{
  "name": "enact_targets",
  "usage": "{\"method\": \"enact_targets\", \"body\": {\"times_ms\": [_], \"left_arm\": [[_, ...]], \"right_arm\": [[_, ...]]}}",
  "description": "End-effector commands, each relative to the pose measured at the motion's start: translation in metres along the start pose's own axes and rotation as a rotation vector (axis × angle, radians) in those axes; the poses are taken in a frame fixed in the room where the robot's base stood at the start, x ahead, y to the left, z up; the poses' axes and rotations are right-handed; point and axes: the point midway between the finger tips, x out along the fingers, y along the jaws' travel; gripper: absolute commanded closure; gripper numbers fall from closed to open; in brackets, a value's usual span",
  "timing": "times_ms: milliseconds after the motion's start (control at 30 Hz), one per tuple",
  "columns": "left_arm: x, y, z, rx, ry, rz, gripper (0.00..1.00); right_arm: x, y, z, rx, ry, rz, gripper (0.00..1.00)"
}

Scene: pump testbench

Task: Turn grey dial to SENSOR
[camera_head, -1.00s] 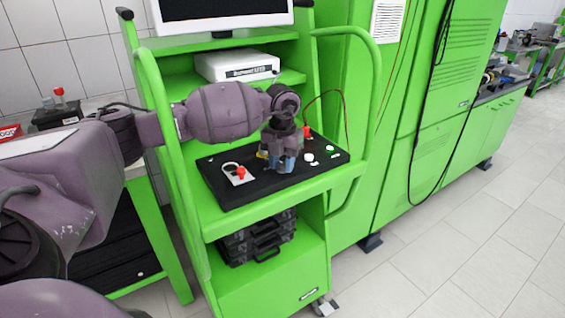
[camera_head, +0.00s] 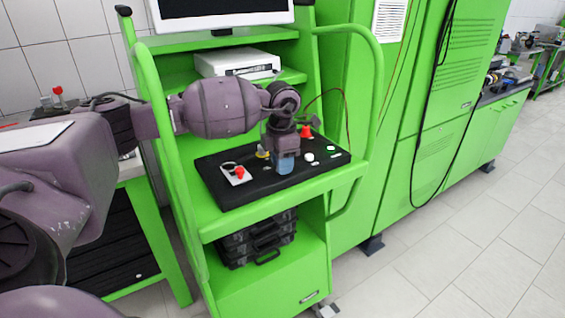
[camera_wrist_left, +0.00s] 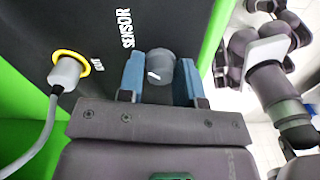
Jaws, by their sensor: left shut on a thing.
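The grey dial (camera_wrist_left: 160,66) shows in the left wrist view between the two blue fingers of my left gripper (camera_wrist_left: 160,78), which is shut on it. The dial's white mark points to the left and slightly down in that view. The white word SENSOR (camera_wrist_left: 126,28) is printed on the black panel (camera_wrist_left: 88,22), up and left of the dial. In the head view my left gripper (camera_head: 285,163) reaches down onto the black control box (camera_head: 214,190) and hides the dial. My right gripper is not seen clearly as such in either view.
A yellow-ringed connector (camera_wrist_left: 68,70) with a grey cable sits beside the printed word OUT. On the box are a red switch on a white plate (camera_head: 237,175), a red button (camera_head: 306,132) and a green button (camera_head: 331,150). A green cart rail (camera_head: 378,90) stands close to the right.

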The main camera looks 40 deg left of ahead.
Motion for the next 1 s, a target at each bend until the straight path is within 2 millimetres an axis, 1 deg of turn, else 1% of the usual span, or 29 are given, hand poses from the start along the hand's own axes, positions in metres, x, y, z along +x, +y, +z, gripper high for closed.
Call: {"method": "enact_targets", "body": {"times_ms": [233,667,700,767,800,833,1000], "left_arm": [[-0.0011,0.0004,0.0003,0.054,-0.002,0.002,0.91],[-0.0014,0.0004,0.0002,0.061,-0.002,0.002,0.91],[-0.0014,0.0004,0.0003,0.061,-0.002,0.002,0.63],[-0.0012,0.0004,0.0002,0.061,-0.002,0.002,0.54],[-0.0011,0.0004,0.0002,0.061,-0.002,0.002,0.48],[-0.001,0.0003,0.0002,0.061,-0.001,0.002,0.43],[-0.0006,0.0002,0.0001,0.061,-0.001,0.001,0.43]], "right_arm": [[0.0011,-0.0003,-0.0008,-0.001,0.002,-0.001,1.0],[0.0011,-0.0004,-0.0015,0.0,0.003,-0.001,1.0],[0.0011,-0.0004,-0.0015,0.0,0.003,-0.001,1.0],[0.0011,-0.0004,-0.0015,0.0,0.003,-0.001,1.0],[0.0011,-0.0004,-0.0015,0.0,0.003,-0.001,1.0],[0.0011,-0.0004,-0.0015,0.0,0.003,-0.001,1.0],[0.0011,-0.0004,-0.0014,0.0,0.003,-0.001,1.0]]}}
